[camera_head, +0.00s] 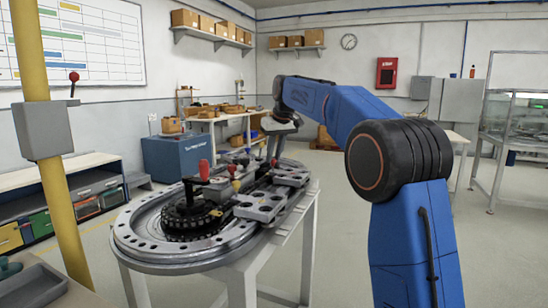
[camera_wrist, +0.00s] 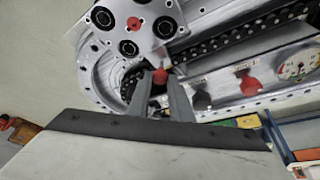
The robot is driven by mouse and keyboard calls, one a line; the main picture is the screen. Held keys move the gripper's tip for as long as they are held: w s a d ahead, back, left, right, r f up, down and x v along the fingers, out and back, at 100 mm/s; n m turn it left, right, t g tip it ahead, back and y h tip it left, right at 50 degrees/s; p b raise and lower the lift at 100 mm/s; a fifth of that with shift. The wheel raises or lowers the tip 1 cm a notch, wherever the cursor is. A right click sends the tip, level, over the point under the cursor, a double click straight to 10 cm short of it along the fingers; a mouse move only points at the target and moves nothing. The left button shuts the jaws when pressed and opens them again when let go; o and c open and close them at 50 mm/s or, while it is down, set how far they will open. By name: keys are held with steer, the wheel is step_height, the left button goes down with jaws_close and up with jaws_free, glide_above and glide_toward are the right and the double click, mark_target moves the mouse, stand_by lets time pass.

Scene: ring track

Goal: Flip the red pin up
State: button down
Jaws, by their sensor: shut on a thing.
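My gripper (camera_wrist: 160,88) is shut on the red pin (camera_wrist: 160,76). In the wrist view, its small red end shows between the two grey fingers, beside the black chain. Whether the pin is up or down cannot be told, and its lower part is hidden. In the head view my gripper (camera_head: 273,152) points down at the far part of the ring track (camera_head: 150,246). The pin cannot be made out there.
A red-topped handle (camera_head: 204,170) and a yellow knob (camera_head: 236,186) stand on the track's near part. Grey carriages with round holes (camera_head: 260,207) sit on its right side. In the wrist view, a red knob (camera_wrist: 249,85) and a gauge (camera_wrist: 295,68) lie to the right. A yellow post (camera_head: 50,150) stands left.

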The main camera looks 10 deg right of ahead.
steer(key=c, duration=1.6)
jaws_free()
steer(key=shift+r, duration=0.15)
steer(key=shift+o, duration=0.2)
steer(key=v, duration=1.7)
steer(key=shift+s+r, duration=0.15)
steer(key=shift+s, duration=0.05)
steer(key=s+d+f+m, duration=0.1)
steer(key=s+f, duration=0.3)
steer(key=s, duration=0.4)
steer(key=s+d+f, duration=0.1)
steer(key=s+f, duration=0.4)
steer(key=s, duration=0.4)
steer(key=s+d+f+m, duration=0.15)
steer(key=s+f, duration=0.25)
steer(key=s, duration=0.4)
steer(key=s+d+f+h, duration=0.1)
steer(key=s+d+f, duration=0.1)
steer(key=s+f, duration=2.2)
step_height(320, 180, down, 4)
steer(key=shift+s+r+t, duration=0.15)
steer(key=shift+s+t, duration=0.05)
steer(key=shift+t, duration=0.1)
